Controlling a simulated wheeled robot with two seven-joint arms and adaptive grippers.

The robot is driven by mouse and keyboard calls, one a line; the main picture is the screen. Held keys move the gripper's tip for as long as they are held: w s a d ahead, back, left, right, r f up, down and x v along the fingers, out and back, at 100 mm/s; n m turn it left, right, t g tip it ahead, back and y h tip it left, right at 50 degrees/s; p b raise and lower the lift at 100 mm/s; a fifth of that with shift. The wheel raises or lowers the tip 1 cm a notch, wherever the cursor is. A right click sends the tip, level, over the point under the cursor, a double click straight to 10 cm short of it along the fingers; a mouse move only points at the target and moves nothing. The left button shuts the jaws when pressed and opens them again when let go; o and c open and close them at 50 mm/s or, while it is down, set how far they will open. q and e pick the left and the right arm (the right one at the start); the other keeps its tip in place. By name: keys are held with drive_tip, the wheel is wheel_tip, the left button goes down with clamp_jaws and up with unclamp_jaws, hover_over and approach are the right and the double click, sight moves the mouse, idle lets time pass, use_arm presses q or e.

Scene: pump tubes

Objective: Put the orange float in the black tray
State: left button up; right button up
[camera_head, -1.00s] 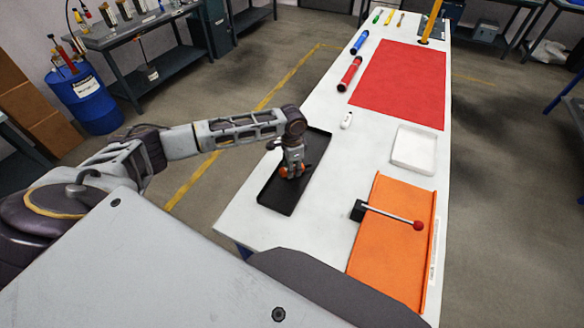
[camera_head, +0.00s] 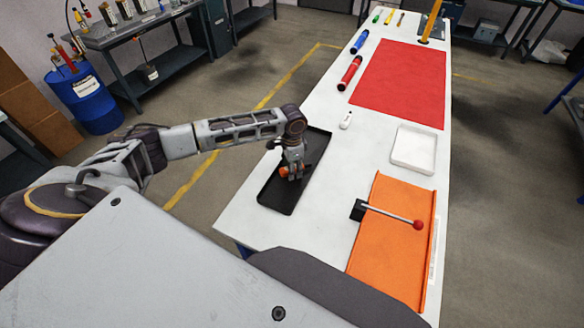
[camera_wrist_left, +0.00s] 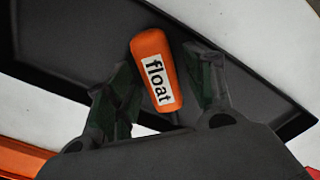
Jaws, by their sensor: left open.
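The orange float (camera_wrist_left: 154,62) carries a white label reading "float" and shows between the two fingers of my left gripper (camera_wrist_left: 160,88) in the left wrist view. The fingers stand apart, with a gap beside the float. In the head view my left gripper (camera_head: 293,172) is over the black tray (camera_head: 276,198), and a bit of orange shows at its fingers. In the wrist view the float appears over the tray's dark floor; whether it rests on it I cannot tell. My right gripper is not in view.
A white tray (camera_head: 413,148) and an orange board (camera_head: 392,240) with a red-knobbed lever (camera_head: 418,225) lie to the right. A red mat (camera_head: 400,82), a red tube (camera_head: 350,73) and a blue tube (camera_head: 360,41) lie farther back. A small white item (camera_head: 346,120) lies near the black tray.

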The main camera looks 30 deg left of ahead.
use_arm(q)
drive_tip(key=shift+r, duration=0.6)
wheel_tip(320, 180, up, 11)
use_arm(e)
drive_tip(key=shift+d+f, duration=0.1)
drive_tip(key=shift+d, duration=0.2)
use_arm(q)
drive_tip(key=shift+f, duration=0.1)
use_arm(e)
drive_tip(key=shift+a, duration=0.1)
